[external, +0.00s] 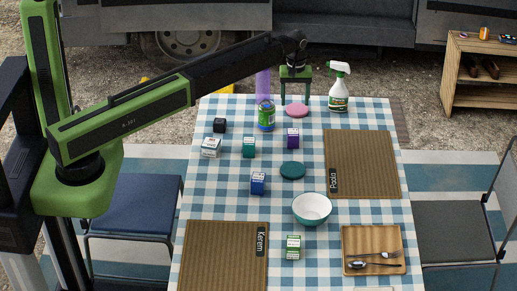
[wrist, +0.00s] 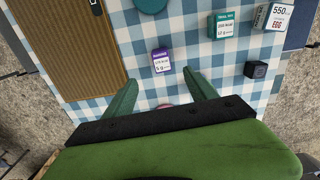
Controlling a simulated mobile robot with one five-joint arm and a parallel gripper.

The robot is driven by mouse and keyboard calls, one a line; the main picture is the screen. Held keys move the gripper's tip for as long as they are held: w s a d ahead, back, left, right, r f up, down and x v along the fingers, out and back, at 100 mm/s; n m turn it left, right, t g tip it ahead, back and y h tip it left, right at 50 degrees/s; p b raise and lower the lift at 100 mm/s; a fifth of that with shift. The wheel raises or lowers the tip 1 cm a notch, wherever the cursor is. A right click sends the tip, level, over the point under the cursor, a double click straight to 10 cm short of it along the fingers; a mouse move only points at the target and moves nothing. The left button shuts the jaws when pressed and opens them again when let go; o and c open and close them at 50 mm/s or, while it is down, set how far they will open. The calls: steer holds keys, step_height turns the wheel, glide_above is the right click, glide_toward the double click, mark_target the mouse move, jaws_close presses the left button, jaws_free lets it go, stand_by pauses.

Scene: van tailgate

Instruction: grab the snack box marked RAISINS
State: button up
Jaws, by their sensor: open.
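A small purple snack box (external: 293,138) with a white label stands on the checked tablecloth, in the upper middle of the table. In the wrist view the purple box (wrist: 161,61) lies just beyond the gap between my fingertips; its small name print looks like RAISINS but is hard to read. My gripper (external: 294,101) is open and empty, pointing down at the far end of the table, behind the purple box. In the wrist view my gripper (wrist: 162,84) has its two green fingers spread apart, with nothing between the tips but cloth.
A teal box (external: 249,147), a blue box (external: 258,183), a white box (external: 211,147) and a black cube (external: 219,125) stand nearby. A can (external: 266,117), a pink disc (external: 297,111) and a spray bottle (external: 338,90) are near my gripper. A teal disc (external: 293,170) lies nearer the front.

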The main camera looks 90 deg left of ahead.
mark_target(293, 132)
step_height(293, 132, down, 12)
steer(key=b, duration=1.2)
steer(key=shift+s+a+f, duration=0.1)
steer(key=shift+a+f, duration=0.05)
steer(key=shift+f, duration=0.05)
steer(key=f+b, duration=0.1)
steer(key=b, duration=0.1)
steer(key=f+b, duration=0.1)
steer(key=f, duration=0.1)
steer(key=a+f+b, duration=0.1)
steer(key=f+b, duration=0.1)
steer(key=shift+f+b, duration=0.2)
steer(key=shift+b, duration=0.15)
steer(key=shift+r, duration=0.2)
jaws_close()
